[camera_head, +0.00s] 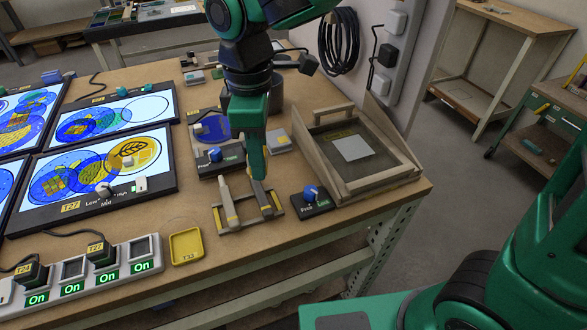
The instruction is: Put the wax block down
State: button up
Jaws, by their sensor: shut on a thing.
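My gripper (258,172) points straight down over the wooden tool rest (236,229) near the front edge of the bench. A pale-handled tool (228,202) lies on the left side of the rest.
Right of the rest are a blue-knobbed control box (311,201) and a wooden-framed tray (391,179) holding a pale square sheet (352,148). A yellow dish (186,246) and a switch strip (106,269) lie front left. Lit panels (100,180) fill the left. A grey pad (279,143) sits behind my gripper.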

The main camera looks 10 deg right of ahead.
send_over(295, 175)
notch_tip(295, 175, down, 7)
jog(key=shift+r, duration=0.2)
jog(key=shift+w+f, duration=0.1)
jog(key=shift+f, duration=1.95)
jog(key=shift+f, duration=0.35)
